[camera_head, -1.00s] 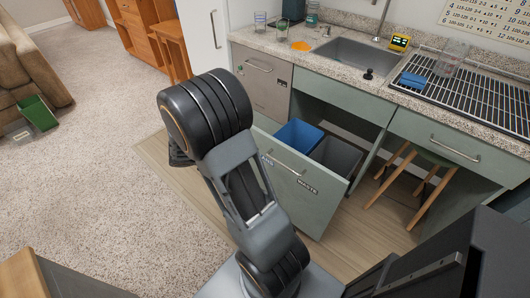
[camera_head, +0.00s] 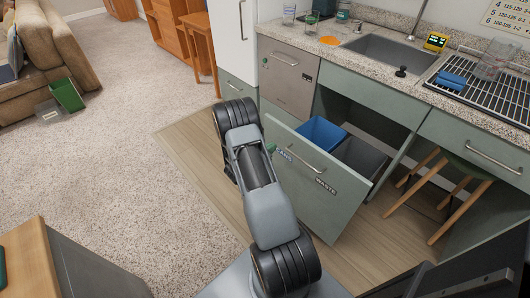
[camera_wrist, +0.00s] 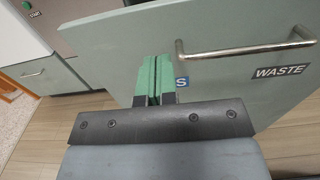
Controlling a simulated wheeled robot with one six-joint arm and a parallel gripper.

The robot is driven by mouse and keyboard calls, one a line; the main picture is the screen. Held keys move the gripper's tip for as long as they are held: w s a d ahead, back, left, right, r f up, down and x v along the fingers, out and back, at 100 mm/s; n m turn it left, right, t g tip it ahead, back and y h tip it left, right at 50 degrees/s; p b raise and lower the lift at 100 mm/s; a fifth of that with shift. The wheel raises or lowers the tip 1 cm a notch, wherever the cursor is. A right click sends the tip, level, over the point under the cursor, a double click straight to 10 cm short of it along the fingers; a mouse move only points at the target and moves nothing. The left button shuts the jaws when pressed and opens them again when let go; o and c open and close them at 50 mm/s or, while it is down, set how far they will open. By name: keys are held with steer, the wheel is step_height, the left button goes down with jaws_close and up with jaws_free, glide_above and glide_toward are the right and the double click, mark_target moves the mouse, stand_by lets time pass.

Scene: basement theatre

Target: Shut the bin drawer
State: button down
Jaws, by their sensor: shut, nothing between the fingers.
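The bin drawer (camera_head: 325,208) stands pulled out from under the sink counter, with a metal handle (camera_head: 305,163) and a WASTE label on its green front. A blue bin (camera_head: 322,132) and a grey bin (camera_head: 362,156) sit inside it. My gripper (camera_head: 272,150) is at the left part of the drawer front, left of the handle. In the wrist view its green fingers (camera_wrist: 154,82) are together and empty, pointing at the drawer front (camera_wrist: 225,85). They partly cover the left label. I cannot tell whether the fingertips touch the panel.
A grey appliance front (camera_head: 287,78) is left of the drawer opening. A wooden-legged stool (camera_head: 455,185) stands under the counter at right. The sink counter (camera_head: 345,50) runs above. Carpet (camera_head: 150,130) is open at left.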

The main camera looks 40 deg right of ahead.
mark_target(288, 135)
steer(key=d, duration=0.8)
